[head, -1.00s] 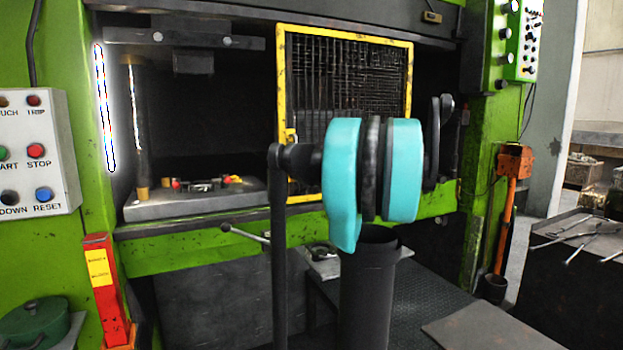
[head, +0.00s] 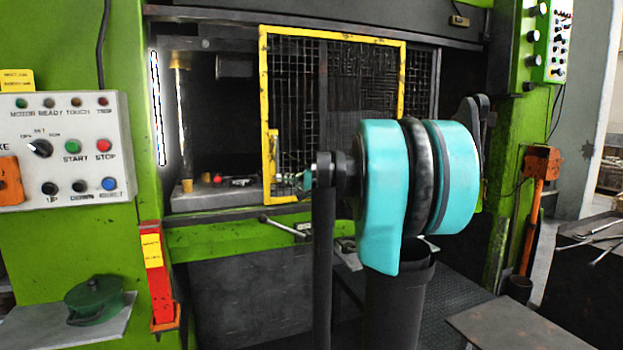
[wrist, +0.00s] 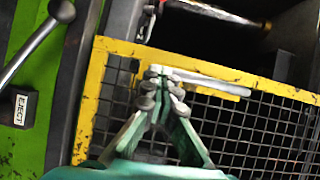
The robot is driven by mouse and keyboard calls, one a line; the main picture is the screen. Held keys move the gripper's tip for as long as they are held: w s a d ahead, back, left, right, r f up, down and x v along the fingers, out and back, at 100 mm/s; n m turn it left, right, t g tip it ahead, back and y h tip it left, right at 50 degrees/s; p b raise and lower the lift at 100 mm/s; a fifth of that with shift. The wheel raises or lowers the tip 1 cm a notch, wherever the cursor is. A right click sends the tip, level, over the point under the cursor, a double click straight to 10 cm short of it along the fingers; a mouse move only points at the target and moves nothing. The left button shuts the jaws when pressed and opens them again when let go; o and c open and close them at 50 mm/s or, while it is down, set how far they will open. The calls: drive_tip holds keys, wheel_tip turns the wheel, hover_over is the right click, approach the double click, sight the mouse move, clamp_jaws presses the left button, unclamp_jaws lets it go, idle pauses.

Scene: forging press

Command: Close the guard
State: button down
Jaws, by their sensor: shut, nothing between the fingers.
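The guard is a yellow-framed black mesh panel (head: 403,75) across the middle of the press front. It covers the centre and right of the opening, and the left part stands uncovered. A yellow upright block (head: 270,160) is on its left edge. My gripper (head: 305,180) is at the guard's lower left part, partly hidden by my arm. In the wrist view my gripper (wrist: 160,75) is shut and empty, its fingertips at the yellow frame (wrist: 110,55) and a pale bar (wrist: 205,80). I cannot tell whether they touch.
Inside the uncovered opening is the die bed (head: 205,198). A lever (head: 278,228) sticks out below the guard. A control panel (head: 60,185) and a red-orange post (head: 156,275) stand left. An orange-topped post (head: 540,165) and a dark table (head: 590,265) are right.

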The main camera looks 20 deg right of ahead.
drive_tip(key=s+a, duration=0.2)
drive_tip(key=a, duration=3)
drive_tip(key=shift+s+a, duration=0.15)
drive_tip(key=shift+a, duration=0.15)
